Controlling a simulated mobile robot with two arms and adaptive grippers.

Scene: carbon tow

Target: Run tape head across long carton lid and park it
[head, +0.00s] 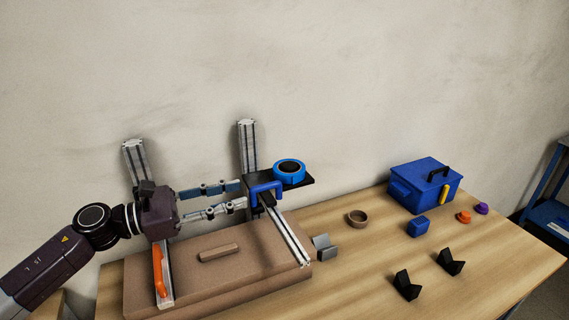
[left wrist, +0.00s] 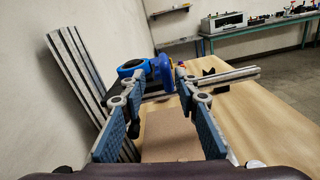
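The long brown carton (head: 200,282) lies on the table, with a light brown bar (head: 218,252) on its lid. The tape head's blue handle (head: 268,188) stands near the right-hand rail (head: 288,240), beside a blue tape roll (head: 290,170) on a black plate. My left gripper (head: 243,195) is open, reaching over the lid from the left, its fingertips close to the handle. In the left wrist view the handle (left wrist: 164,72) shows between the fingertips (left wrist: 158,88); contact cannot be told. My right gripper is not in view.
An orange piece (head: 158,270) is at the left rail. Right of the carton are a grey block (head: 325,247), a brown ring (head: 357,218), a blue toolbox (head: 425,186), a small blue box (head: 418,227) and two black V-shaped blocks (head: 407,285).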

